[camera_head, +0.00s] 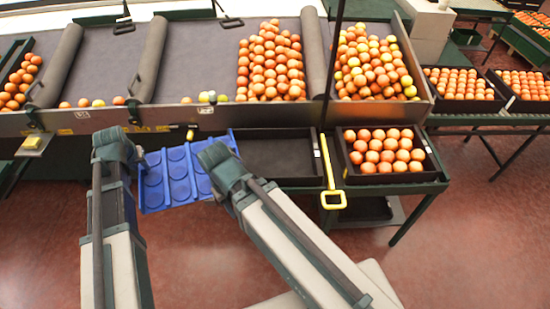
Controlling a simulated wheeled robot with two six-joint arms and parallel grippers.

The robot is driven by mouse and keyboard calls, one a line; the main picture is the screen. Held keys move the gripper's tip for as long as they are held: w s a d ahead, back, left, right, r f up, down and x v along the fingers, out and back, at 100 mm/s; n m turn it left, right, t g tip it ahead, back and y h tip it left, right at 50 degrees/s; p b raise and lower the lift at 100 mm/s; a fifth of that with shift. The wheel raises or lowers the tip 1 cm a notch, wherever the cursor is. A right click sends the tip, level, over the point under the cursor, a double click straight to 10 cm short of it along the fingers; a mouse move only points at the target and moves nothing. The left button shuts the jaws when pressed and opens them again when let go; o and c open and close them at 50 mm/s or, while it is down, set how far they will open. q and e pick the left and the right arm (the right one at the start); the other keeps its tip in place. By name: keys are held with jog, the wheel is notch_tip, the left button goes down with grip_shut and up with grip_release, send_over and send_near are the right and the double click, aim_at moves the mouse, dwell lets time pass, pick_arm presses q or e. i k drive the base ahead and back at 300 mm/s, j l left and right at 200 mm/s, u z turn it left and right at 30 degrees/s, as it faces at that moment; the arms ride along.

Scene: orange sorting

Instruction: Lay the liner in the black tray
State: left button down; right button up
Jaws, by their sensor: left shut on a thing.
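The blue liner (172,180), a sheet with round cups, is held tilted in the air in front of the conveyor. My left gripper (140,155) is shut on its left edge. My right gripper (214,152) is at the liner's right edge; its fingers are mostly hidden by its own wrist, so its grip cannot be told. The empty black tray (283,158) lies on the stand just right of the liner, its left part hidden behind my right gripper and the liner.
A black tray full of oranges (385,175) stands right of the empty one. A yellow-handled rod (333,199) hangs between them. Behind is the grey sorting belt (200,75) with heaps of oranges (270,65). More filled trays (460,104) stand at the right.

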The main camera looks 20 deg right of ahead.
aim_at(270, 160)
jog(key=i+l, duration=0.1)
jog(key=l, duration=0.8)
jog(key=i+l+u, duration=0.1)
jog(key=l, duration=0.8)
